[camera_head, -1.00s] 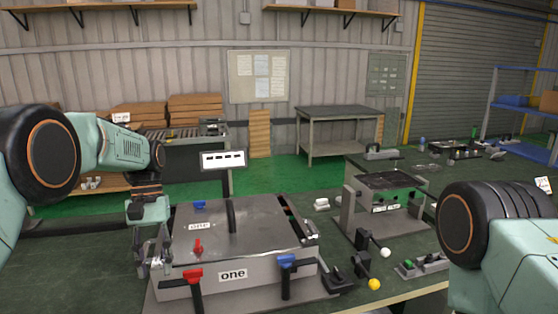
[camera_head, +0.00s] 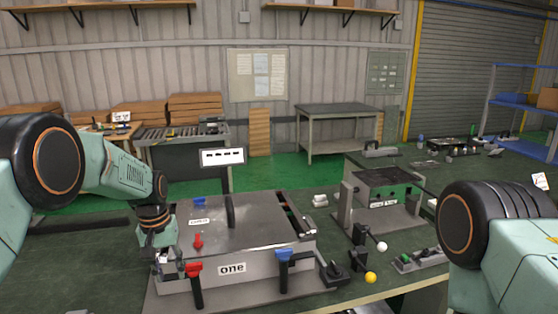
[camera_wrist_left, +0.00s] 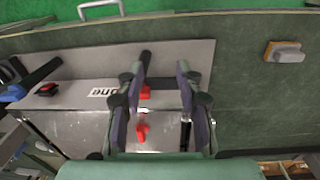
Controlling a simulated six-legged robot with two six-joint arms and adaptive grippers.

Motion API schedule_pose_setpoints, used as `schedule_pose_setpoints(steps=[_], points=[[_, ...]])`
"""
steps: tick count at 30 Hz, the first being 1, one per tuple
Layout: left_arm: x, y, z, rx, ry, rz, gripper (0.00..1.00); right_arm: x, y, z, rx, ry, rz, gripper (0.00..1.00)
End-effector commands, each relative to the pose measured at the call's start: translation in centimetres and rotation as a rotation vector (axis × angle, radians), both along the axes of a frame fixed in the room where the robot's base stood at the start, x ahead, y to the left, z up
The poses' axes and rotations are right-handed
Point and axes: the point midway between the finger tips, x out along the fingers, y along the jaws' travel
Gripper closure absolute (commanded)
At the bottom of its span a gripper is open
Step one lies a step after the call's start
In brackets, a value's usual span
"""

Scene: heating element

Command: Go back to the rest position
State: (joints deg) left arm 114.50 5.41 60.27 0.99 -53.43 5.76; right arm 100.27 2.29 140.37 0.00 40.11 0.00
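My left gripper (camera_head: 168,268) is at the front left corner of the metal box marked "one" (camera_head: 255,271), close to the red-handled lever (camera_head: 195,285). In the left wrist view my left gripper (camera_wrist_left: 160,85) has its two fingers apart, with the red lever end (camera_wrist_left: 145,92) and a small red knob (camera_wrist_left: 141,131) seen in the gap. Nothing is clearly held between the fingers. Of my right arm, only upper links show at the right in the head view; its gripper is out of view.
A blue-handled lever (camera_head: 284,276) is at the box's front right. A second device (camera_head: 385,200) and a yellow-knobbed lever (camera_head: 370,277) stand to the right. A small orange and grey block (camera_wrist_left: 284,51) lies on the green surface, which is clear around it.

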Motion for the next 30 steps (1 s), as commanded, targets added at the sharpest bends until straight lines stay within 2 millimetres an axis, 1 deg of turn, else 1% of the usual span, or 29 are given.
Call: schedule_pose_setpoints(steps=[1,5,6,8,9,11,12,14,15,17,18,20,21,23,24,26,27,29,30], points=[[-0.6,-0.1,-2.2,0.005,-0.023,-0.007,0.64,0.0,0.0,-0.5,0.0,0.0,0.0,0.6],[-1.9,-0.4,-7.5,0.019,-0.104,-0.023,0.64,0.0,0.0,-1.6,0.0,0.0,0.0,0.6],[-2.6,-0.5,-9.2,0.024,-0.123,-0.029,0.64,0.0,0.0,-2.1,0.0,0.0,0.0,0.6],[-3.8,-0.6,-11.7,0.03,-0.154,-0.037,0.64,0.0,0.0,-2.8,0.0,0.0,0.0,0.6],[-4.9,-0.8,-13.4,0.034,-0.169,-0.043,0.64,0.0,0.0,-3.3,0.0,0.0,0.0,0.6],[-6.6,-0.9,-15.9,0.041,-0.194,-0.053,0.64,0.0,0.0,-4.1,0.0,0.0,0.0,0.6],[-7.9,-1.1,-17.5,0.045,-0.207,-0.058,0.64,0.0,0.0,-4.7,0.0,0.0,0.0,0.6],[-10.0,-1.3,-20.0,0.049,-0.224,-0.067,0.64,0.0,0.0,-5.7,0.0,0.0,0.0,0.6],[-11.6,-1.4,-21.6,0.053,-0.234,-0.074,0.64,0.0,0.0,-6.4,0.0,0.0,0.0,0.6],[-14.3,-1.7,-23.8,0.057,-0.244,-0.085,0.64,0.0,0.0,-7.5,0.0,0.0,0.0,0.6],[-16.2,-1.8,-25.3,0.06,-0.249,-0.092,0.64,0.0,0.0,-8.2,0.0,0.0,0.0,0.6],[-19.2,-2.0,-27.2,0.063,-0.252,-0.101,0.64,0.0,0.0,-9.4,0.0,0.0,0.0,0.6],[-21.2,-2.2,-28.4,0.065,-0.251,-0.108,0.64,0.0,0.0,-10.2,0.0,0.0,0.0,0.6],[-24.5,-2.4,-30.0,0.066,-0.242,-0.117,0.64,0.0,0.0,-11.5,0.0,0.0,0.0,0.6],[-26.7,-2.5,-31.0,0.066,-0.233,-0.123,0.64,-0.1,0.0,-12.4,0.0,0.0,0.0,0.6],[-29.9,-2.7,-32.2,0.066,-0.214,-0.132,0.64,-0.1,0.0,-13.6,0.0,0.0,0.0,0.6],[-32.0,-2.8,-32.9,0.065,-0.195,-0.137,0.64,-0.1,0.0,-14.4,0.0,0.001,0.0,0.6],[-35.0,-3.0,-33.8,0.061,-0.161,-0.143,0.64,-0.1,0.0,-15.7,0.0,0.001,0.0,0.6],[-37.1,-3.1,-34.4,0.058,-0.129,-0.146,0.64,-0.1,0.0,-16.5,0.0,0.001,0.0,0.6]])
